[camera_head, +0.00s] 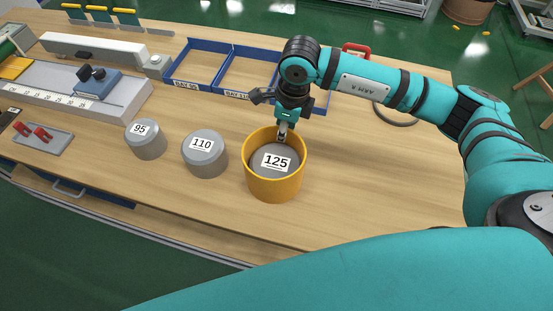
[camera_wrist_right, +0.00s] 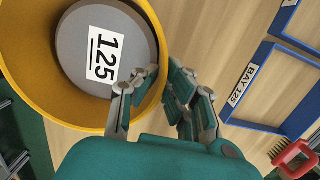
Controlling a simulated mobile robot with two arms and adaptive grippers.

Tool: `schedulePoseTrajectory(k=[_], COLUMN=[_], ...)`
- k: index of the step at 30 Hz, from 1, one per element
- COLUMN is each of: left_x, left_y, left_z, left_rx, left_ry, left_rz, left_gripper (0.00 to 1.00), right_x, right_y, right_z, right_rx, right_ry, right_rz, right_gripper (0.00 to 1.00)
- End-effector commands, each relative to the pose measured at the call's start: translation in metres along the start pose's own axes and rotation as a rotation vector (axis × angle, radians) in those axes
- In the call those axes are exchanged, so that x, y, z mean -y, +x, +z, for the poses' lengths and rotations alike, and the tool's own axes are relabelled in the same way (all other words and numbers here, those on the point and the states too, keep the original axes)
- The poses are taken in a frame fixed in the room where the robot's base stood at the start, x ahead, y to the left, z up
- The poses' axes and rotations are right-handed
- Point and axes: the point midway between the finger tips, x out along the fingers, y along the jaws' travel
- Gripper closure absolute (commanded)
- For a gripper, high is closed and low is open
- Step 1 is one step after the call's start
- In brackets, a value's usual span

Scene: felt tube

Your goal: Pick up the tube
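The yellow tube (camera_head: 273,188) stands upright on the table around a grey cylinder (camera_head: 265,155) labelled 125. In the right wrist view, the tube (camera_wrist_right: 28,95) fills the upper left, with the cylinder (camera_wrist_right: 72,50) inside and a gap between them. My right gripper (camera_head: 283,136) is at the tube's far rim, pointing down. In the right wrist view, its fingertips (camera_wrist_right: 162,74) are close together on either side of the tube wall, one inside and one outside, and look shut on it. The tube looks level and seems to rest on the table. My left gripper is not in view.
Grey cylinders labelled 110 (camera_head: 205,157) and 95 (camera_head: 147,141) stand left of the tube. Behind are blue-framed bays (camera_head: 208,66) and a red handle (camera_head: 356,49). A grey tray (camera_head: 42,139) with red pieces lies far left. The table right of the tube is clear.

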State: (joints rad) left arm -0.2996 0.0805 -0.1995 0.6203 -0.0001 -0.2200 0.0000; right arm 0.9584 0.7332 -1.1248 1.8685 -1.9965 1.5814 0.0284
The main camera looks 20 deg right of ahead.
Motion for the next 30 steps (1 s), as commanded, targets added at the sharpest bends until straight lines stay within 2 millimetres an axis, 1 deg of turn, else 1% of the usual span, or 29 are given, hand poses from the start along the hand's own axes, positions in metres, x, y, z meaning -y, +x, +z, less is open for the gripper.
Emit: schedulePoseTrajectory(k=[5,8,15,19,22,30], left_x=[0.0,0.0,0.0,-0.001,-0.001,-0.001], left_y=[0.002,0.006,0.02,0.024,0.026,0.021], left_z=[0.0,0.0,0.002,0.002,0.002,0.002], left_rx=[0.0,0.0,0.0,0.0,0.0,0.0], left_ry=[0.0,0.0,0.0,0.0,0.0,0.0], left_rz=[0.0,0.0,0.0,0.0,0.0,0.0], left_gripper=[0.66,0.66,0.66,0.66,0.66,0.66], right_x=[0.0,0.001,0.001,0.001,0.001,0.0], right_y=[-0.004,-0.016,-0.064,-0.085,-0.095,-0.11], right_z=[0.001,0.003,0.009,0.011,0.012,0.014], right_rx=[0.003,0.006,0.006,0.005,0.003,0.002], right_ry=[0.0,0.0,0.0,0.0,0.001,0.0], right_rz=[-0.001,-0.004,-0.005,-0.004,-0.003,-0.001], right_gripper=[1.0,1.0,1.0,1.0,1.0,1.0])
